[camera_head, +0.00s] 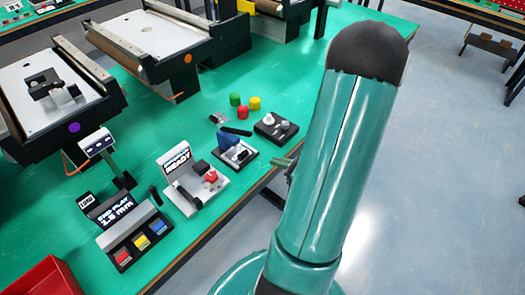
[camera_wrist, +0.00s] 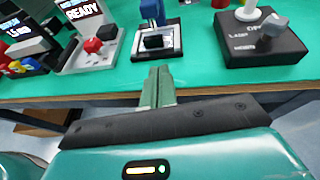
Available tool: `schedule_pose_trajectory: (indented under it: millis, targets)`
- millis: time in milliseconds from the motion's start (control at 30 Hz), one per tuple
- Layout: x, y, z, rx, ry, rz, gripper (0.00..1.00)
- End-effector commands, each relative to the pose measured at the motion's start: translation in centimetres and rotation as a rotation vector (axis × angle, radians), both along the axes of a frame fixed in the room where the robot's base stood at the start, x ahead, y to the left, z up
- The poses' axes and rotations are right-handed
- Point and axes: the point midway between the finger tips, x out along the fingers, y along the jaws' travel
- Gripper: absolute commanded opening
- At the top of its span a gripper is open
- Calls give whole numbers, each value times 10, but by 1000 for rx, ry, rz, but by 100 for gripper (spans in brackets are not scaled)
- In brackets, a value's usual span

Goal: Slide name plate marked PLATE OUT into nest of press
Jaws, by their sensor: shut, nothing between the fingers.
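A small press-like device with a blue upright part (camera_head: 228,140) stands near the table's front edge; it also shows in the wrist view (camera_wrist: 152,12), with a black block on its pale base. I cannot tell whether this is the press of the task, and its nest is not clear. I cannot read PLATE OUT anywhere, so the name plate is not identified. My gripper (camera_wrist: 158,72) has its green fingers together and empty, just in front of the blue device and apart from it. In the head view my gripper (camera_head: 291,165) is partly hidden by my arm.
A READY display unit (camera_head: 183,168) with a red knob stands left of the blue device. A black box with a grey knob (camera_head: 276,127) is to its right. Red, yellow and green cylinders (camera_head: 241,104) stand behind.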

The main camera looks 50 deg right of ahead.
Motion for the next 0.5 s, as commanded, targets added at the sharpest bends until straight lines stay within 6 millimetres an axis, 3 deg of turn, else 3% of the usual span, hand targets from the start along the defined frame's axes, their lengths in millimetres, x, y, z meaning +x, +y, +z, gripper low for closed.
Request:
schedule_pose_trajectory:
  millis: [167,500]
  targets:
    - [24,6,0,0,-1,3,0]
    - [91,16,0,-1,-2,3,0]
